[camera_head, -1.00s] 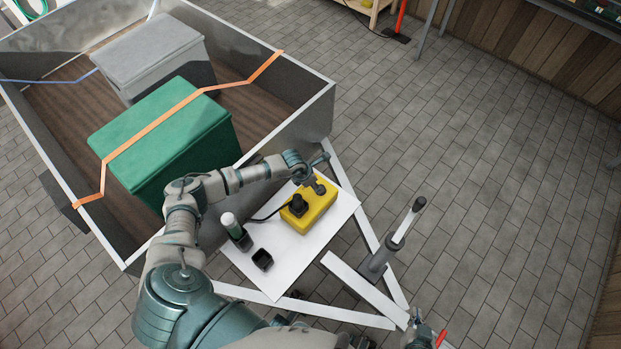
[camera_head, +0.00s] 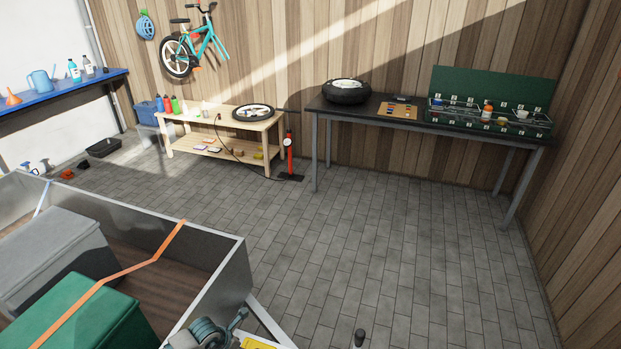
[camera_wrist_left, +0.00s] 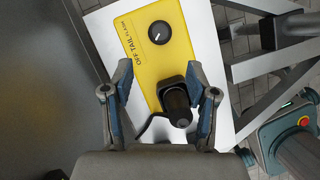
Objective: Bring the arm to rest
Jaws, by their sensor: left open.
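My left gripper (camera_head: 238,322) shows at the bottom edge of the head view, by the trailer's near corner. In the left wrist view its two fingers (camera_wrist_left: 160,80) are apart and empty. Beyond them lies a yellow control box (camera_wrist_left: 152,45) with a dial marked "OFF TAIL" and a black knob or plug (camera_wrist_left: 177,103), which shows between the fingers. I cannot tell whether the fingers touch it. A sliver of the yellow box (camera_head: 258,344) shows in the head view. My right gripper is not in view.
A black-topped bench (camera_head: 420,122) and a wooden shelf table (camera_head: 225,125) stand along the back wall.

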